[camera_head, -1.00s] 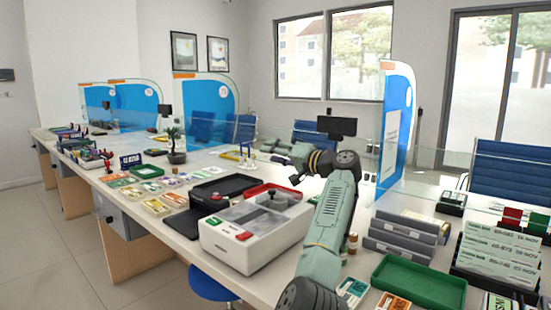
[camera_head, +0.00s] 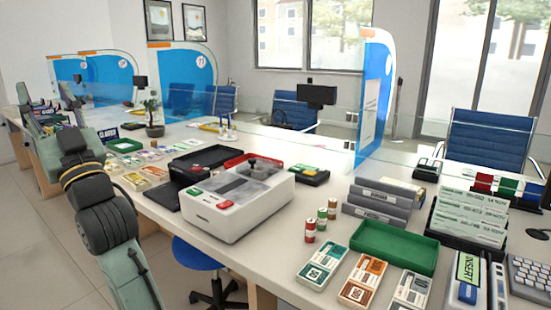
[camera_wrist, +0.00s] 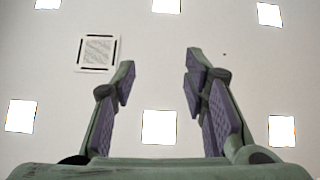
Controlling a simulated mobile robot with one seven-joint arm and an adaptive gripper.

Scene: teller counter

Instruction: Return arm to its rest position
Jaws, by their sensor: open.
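My gripper (camera_wrist: 160,62) is open and empty in the wrist view. Its two fingers, with purple pads, stand wide apart and point up at the pale ceiling. Nothing is between or touching them. In the head view my arm rises along the left side, in front of the counter's left edge. My gripper (camera_head: 42,88) shows at its upper end, pointing upward.
The long counter (camera_head: 262,262) holds a white machine (camera_head: 232,203), a green tray (camera_head: 393,247), stamp bottles (camera_head: 321,220) and card packs (camera_head: 318,271). A blue stool (camera_head: 195,253) stands below its front edge. Ceiling lights (camera_wrist: 159,127) and a square vent (camera_wrist: 97,51) show overhead.

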